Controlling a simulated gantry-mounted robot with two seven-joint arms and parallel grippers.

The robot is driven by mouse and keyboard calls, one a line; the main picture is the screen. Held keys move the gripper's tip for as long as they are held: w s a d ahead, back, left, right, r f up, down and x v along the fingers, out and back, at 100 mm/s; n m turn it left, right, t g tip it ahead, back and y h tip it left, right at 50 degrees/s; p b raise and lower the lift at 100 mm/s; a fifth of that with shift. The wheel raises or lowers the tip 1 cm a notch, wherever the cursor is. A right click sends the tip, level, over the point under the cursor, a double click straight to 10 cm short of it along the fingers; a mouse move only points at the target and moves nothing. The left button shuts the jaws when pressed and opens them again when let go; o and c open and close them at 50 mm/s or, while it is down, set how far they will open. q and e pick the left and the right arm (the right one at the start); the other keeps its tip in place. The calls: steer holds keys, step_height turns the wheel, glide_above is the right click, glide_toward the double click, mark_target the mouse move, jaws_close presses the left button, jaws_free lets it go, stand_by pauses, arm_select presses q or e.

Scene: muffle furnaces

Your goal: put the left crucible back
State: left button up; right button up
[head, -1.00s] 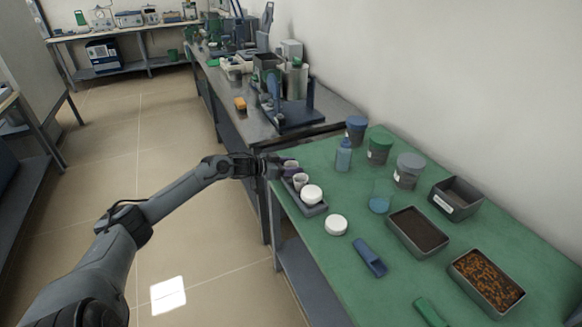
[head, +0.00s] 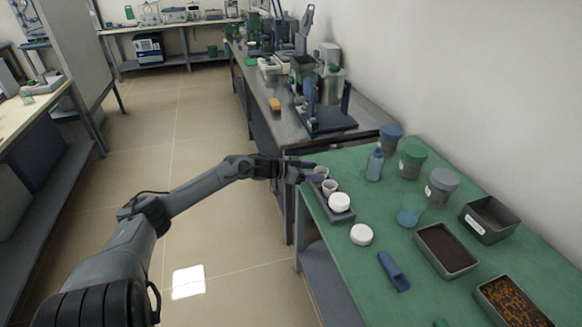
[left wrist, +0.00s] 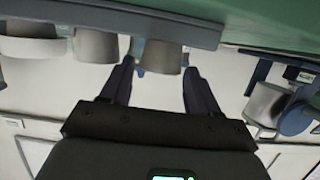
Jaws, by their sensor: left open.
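A dark tray (head: 345,216) stands near the left edge of the green table and holds a row of small crucibles. The far crucible (head: 321,170) is at the tray's far end, partly hidden by my left gripper (head: 312,172). A middle crucible (head: 329,187) is beside it, and a white-topped crucible (head: 339,202) is nearest. In the left wrist view, which is upside down, my left gripper (left wrist: 158,68) is open, its fingers on either side of the pale far crucible (left wrist: 162,57), with gaps visible. The middle crucible (left wrist: 95,45) is to its left. My right gripper is not in view.
A white round lid or dish (head: 361,235) and a blue scoop (head: 393,271) lie on the table. A blue bottle (head: 374,164), lidded jars (head: 413,158), a beaker (head: 410,211) and filled trays (head: 446,250) stand to the right. Floor on the left is clear.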

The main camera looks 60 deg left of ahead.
arm_select(q)
steer(key=d+p+v, duration=0.1)
steer(key=p+v, duration=0.3)
steer(key=v, duration=0.3)
steer(key=s+d+f+g+y, duration=0.2)
steer(key=s+d+f, duration=0.2)
steer(key=d+f, duration=0.6)
steer(key=s+d+f+g+y, duration=0.25)
steer(key=d+f, duration=0.45)
steer(key=d, duration=0.4)
steer(key=s+d+r+g+h, duration=0.1)
steer(key=s+d, duration=0.3)
steer(key=d, duration=0.4)
steer(key=s+d+r+g, duration=0.3)
steer(key=s+d, duration=0.1)
steer(key=d, duration=0.4)
steer(key=s+d+r+g+h, duration=0.1)
steer(key=s+d+g, duration=0.1)
steer(key=s+d, duration=0.3)
steer(key=d, duration=0.2)
steer(key=shift+d+r+m+h, duration=0.3)
steer(key=shift+d+r+h, duration=0.05)
steer(key=shift+d+r, duration=0.05)
steer(key=shift+s, duration=0.1)
